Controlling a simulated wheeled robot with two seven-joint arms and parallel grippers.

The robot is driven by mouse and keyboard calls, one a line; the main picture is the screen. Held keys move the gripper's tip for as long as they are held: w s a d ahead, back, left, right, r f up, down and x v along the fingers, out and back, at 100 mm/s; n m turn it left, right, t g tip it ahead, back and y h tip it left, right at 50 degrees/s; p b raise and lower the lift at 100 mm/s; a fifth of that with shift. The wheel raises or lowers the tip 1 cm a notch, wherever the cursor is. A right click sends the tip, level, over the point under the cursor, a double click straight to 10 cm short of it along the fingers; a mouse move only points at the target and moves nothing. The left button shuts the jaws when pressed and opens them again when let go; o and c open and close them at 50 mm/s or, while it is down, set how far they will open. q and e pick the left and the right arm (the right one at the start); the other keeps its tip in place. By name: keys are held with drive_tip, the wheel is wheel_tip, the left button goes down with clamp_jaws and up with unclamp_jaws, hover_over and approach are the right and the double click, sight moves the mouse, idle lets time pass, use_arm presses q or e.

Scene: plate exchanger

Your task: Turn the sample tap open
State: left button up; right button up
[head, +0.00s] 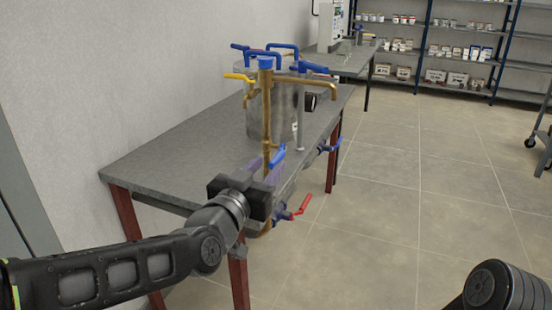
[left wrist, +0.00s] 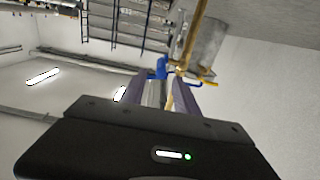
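A brass pipe stand (head: 266,110) with several coloured lever taps stands at the front of the steel plate exchanger (head: 287,108). A small blue lever (head: 277,157) is on it low down, just beyond my left gripper (head: 266,168). No label shows which lever is the sample tap. In the left wrist view my left gripper (left wrist: 157,84) has its purple-grey fingers apart. A blue part (left wrist: 161,68) appears beyond the gap; contact cannot be told. A yellow lever (head: 240,77) sits higher on the left. My right gripper is out of view.
The exchanger stands on a grey table (head: 160,165) with red legs. A red lever (head: 303,204) and another blue lever (head: 330,147) stick out at the table's right edge. Open tiled floor (head: 400,200) lies to the right. Shelves (head: 455,50) stand at the back.

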sight(279, 156)
use_arm(q)
drive_tip(key=x, duration=0.5)
drive_tip(key=shift+w+d+b, duration=0.1)
drive_tip(key=shift+w+b, duration=0.05)
drive_tip(key=shift+b, duration=0.15)
clamp_jaws()
idle(1.1)
